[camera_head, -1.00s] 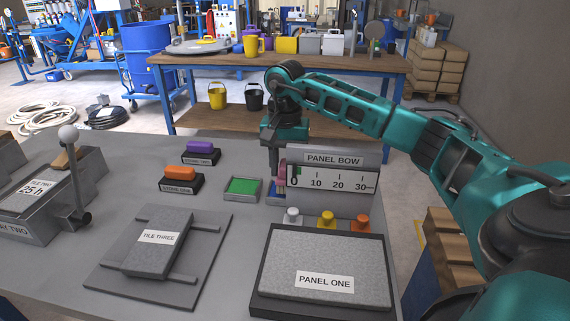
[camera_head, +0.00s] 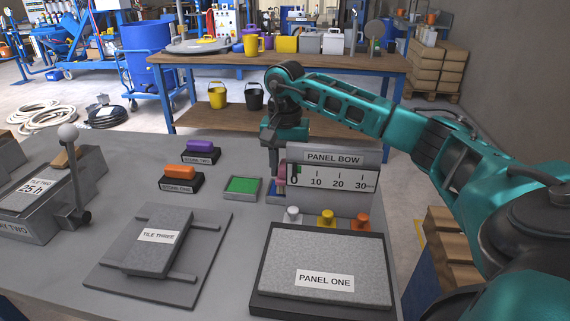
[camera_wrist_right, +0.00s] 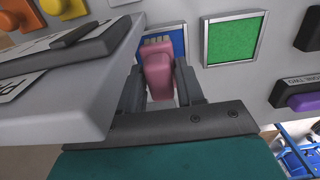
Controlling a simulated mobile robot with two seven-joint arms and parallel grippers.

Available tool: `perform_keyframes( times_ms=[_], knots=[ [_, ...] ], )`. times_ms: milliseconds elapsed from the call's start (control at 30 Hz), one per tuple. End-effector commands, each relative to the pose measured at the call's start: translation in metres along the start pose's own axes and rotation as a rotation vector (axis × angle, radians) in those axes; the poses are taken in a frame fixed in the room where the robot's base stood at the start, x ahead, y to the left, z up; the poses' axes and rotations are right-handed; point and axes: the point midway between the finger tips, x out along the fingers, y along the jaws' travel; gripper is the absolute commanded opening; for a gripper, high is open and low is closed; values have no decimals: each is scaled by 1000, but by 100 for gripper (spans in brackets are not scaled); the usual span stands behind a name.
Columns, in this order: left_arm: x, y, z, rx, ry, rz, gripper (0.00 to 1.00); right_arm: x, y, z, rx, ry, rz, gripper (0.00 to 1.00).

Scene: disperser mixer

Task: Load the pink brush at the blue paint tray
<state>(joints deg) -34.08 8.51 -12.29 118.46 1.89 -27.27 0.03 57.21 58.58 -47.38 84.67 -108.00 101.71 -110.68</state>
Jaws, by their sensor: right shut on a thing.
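My right gripper (camera_head: 277,166) is shut on the pink brush (camera_head: 281,182), at the left end of the panel bow gauge. In the right wrist view the gripper's two fingers (camera_wrist_right: 160,88) stand on both sides of the pink brush (camera_wrist_right: 158,68). The blue paint tray (camera_head: 272,196) lies under the brush, partly hidden by it and the gauge. In the right wrist view the pale bristle end overlaps the blue tray (camera_wrist_right: 179,42); I cannot tell for certain whether it touches the paint. My left gripper is not in view.
The green tray (camera_head: 242,188) lies just left of the blue one. Orange (camera_head: 180,171) and purple (camera_head: 200,146) brushes rest on stands. The panel bow gauge (camera_head: 333,160) stands close right of the gripper. Several knobs and panel one (camera_head: 325,255) are in front.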

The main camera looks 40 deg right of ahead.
Motion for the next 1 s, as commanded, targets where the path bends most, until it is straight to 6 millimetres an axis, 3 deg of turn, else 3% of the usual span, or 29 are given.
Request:
perform_keyframes(
  times_ms=[1000],
  knots=[
    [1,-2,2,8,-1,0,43,6,0,0,1,0,0,13]
  ],
)
